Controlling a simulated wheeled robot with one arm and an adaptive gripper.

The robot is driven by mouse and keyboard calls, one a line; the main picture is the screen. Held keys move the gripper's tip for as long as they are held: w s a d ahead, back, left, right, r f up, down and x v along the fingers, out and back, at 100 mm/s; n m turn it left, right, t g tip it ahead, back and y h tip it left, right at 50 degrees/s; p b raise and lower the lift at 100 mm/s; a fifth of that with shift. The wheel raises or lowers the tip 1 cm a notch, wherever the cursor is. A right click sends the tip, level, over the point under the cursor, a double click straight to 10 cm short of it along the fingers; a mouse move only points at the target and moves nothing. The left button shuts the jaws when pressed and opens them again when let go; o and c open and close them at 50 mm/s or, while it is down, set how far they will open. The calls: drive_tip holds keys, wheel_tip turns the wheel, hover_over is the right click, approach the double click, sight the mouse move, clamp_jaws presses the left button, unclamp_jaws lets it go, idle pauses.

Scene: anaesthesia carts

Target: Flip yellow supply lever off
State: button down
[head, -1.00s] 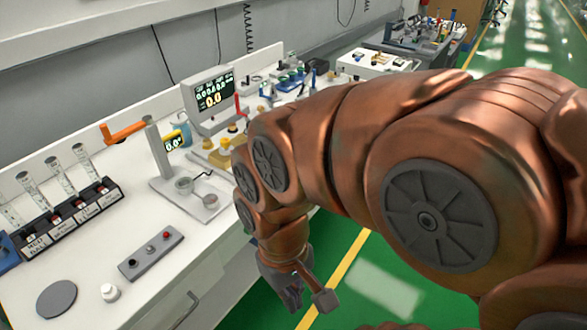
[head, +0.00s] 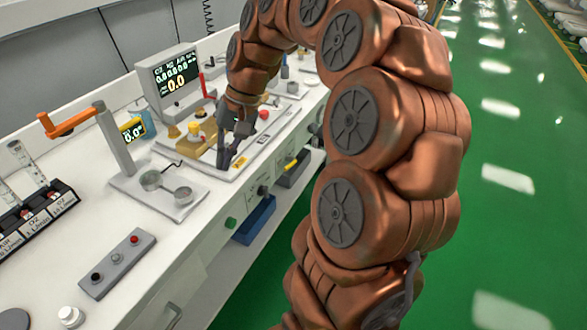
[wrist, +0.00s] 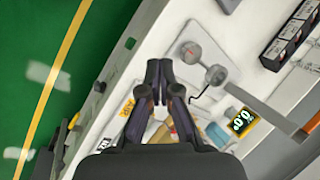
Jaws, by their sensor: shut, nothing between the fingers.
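A small yellow lever-like piece (head: 290,164) sticks out from the bench's front face, right of my gripper. In the wrist view a yellow piece (wrist: 73,121) stands at the front edge, left of the fingers. I cannot tell its exact angle. My gripper (head: 227,160) is shut and empty, pointing down over the bench top near the yellow-topped plate. In the wrist view the fingertips (wrist: 159,66) are together above the white bench, apart from the yellow piece.
A grey two-cup stand (head: 165,190), an orange-handled post (head: 115,140) and a display monitor (head: 172,78) stand on the bench. A grey button box (head: 117,264) lies near the front. The green floor (head: 500,200) on the right is open.

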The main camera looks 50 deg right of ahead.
drive_tip(key=w+d+f+m+t+b, duration=0.1)
drive_tip(key=w+d+f+m+b, duration=0.15)
drive_tip(key=d, duration=0.55)
drive_tip(key=m+t+b, duration=0.3)
drive_tip(key=m+t, duration=0.1)
drive_tip(key=m, duration=0.3)
approach(289, 166)
drive_tip(key=x, duration=0.7)
drive_tip(key=shift+f, duration=0.1)
drive_tip(key=h+b, duration=0.1)
drive_tip(key=a+f+n+h+b, duration=0.1)
drive_tip(key=shift+s+a+f+t+h+b, duration=0.1)
drive_tip(key=shift+f+t+h+b, duration=0.2)
drive_tip(key=shift+h, duration=0.1)
drive_tip(key=shift+r, duration=0.15)
